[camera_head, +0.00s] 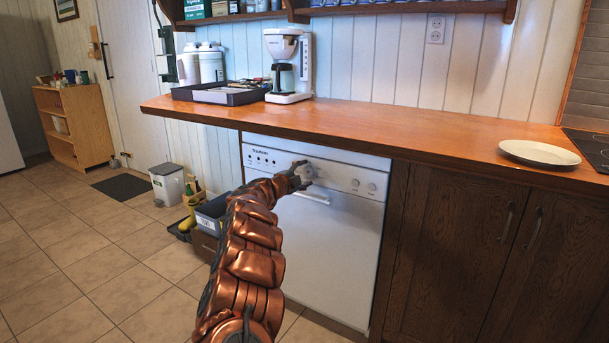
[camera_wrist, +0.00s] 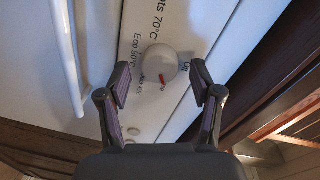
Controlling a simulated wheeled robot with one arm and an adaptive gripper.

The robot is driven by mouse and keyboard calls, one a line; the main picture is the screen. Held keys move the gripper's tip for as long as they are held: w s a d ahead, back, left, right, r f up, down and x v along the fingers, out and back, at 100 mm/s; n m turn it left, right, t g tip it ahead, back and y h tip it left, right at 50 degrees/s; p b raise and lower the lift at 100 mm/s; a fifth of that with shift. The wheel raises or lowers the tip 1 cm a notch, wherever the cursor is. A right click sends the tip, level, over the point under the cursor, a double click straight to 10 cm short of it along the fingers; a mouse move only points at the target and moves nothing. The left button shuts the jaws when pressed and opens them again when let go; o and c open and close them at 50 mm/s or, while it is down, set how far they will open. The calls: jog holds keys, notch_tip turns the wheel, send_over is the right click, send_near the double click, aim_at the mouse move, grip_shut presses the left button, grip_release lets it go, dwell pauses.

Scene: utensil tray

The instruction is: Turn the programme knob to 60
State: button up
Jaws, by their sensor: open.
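The programme knob (camera_wrist: 158,60) is a round, pale knob on the white dishwasher's control panel, seen in the wrist view. A short red mark shows on its lower part. Printed labels surround it; "Eco 50°C" is at its left and a label ending in "70°C" is above. Other labels are partly hidden or too small to read. My gripper (camera_wrist: 160,73) is open, with one finger on each side of the knob and a visible gap to each. In the head view my gripper (camera_head: 301,177) is at the dishwasher's panel and covers part of the knob area.
The wooden worktop (camera_head: 420,133) overhangs above. Dark cupboards (camera_head: 455,225) stand right; a blue bin (camera_head: 211,213) stands left.

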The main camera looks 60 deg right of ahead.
jog(key=a, duration=1.1)
jog(key=shift+a+r, duration=0.25)
jog(key=shift+r, duration=0.05)
dwell(0.5)
